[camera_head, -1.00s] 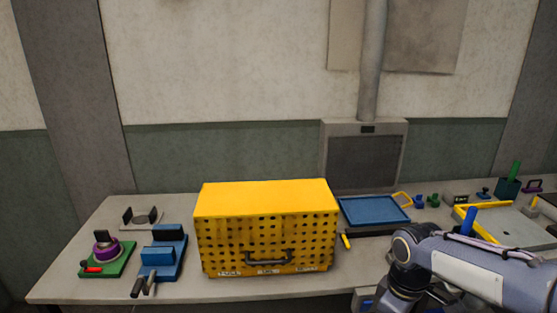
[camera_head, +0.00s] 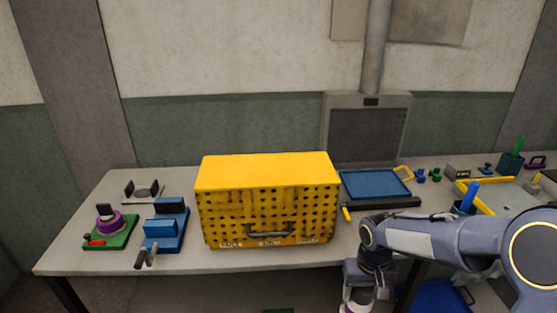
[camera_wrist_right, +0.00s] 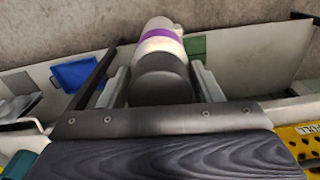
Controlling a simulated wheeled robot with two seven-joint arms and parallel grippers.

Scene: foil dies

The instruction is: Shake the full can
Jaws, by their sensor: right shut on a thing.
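My right gripper (camera_head: 358,290) hangs at the bottom of the head view, in front of the table's front edge. It is shut on a pale can with a purple band (camera_wrist_right: 160,38). In the right wrist view the can lies between the two fingers, its dark grey end toward the camera. In the head view only a small part of the can (camera_head: 352,308) shows at the lower picture edge. Whether the can is full does not show. My left gripper is not in view.
A yellow perforated box (camera_head: 266,215) stands mid-table. Left of it are a blue clamp fixture (camera_head: 166,230) and a green base with a purple ring (camera_head: 111,228). A blue tray (camera_head: 375,184) lies to the right. A blue bin (camera_head: 440,297) is below the table.

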